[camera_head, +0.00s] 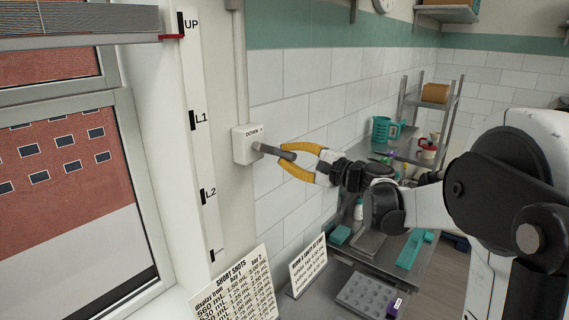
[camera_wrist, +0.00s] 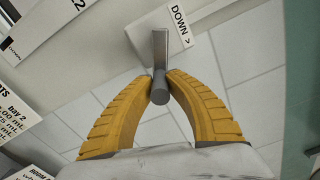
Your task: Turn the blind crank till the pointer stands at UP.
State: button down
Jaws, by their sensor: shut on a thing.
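The blind crank is a grey handle (camera_head: 272,151) on a white wall box (camera_head: 246,143) marked DOWN with an arrow. In the wrist view the crank (camera_wrist: 160,52) runs from the box toward me, its round knob end between the yellow fingers. My gripper (camera_head: 285,155) is shut on this crank; it also shows in the wrist view (camera_wrist: 159,86). The red pointer (camera_head: 171,37) sits at the blind's lower right end, beside the scale strip (camera_head: 203,150). It stands just below the black UP mark (camera_head: 181,23), well above L1. The blind (camera_head: 80,25) hangs near the window top.
Two printed cards, SHORT SHOTS (camera_head: 240,290) and a smaller one (camera_head: 308,265), stand below the crank. A steel bench (camera_head: 345,268) holds a grey mould tray (camera_head: 370,296) and teal items. A shelf rack (camera_head: 425,150) stands behind my arm. The wall around the box is clear.

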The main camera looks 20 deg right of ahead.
jog(key=n, duration=0.1)
jog(key=r+n, duration=0.1)
jog(key=n, duration=0.1)
jog(key=r+n, duration=0.1)
jog(key=n, duration=0.1)
jog(key=shift+w+d+r, duration=0.15)
jog(key=shift+d+r, duration=0.1)
jog(key=shift+n, duration=0.3)
jog(key=c, duration=1.3)
grip_release()
jog(key=shift+a, duration=0.1)
jog(key=v, duration=1.2)
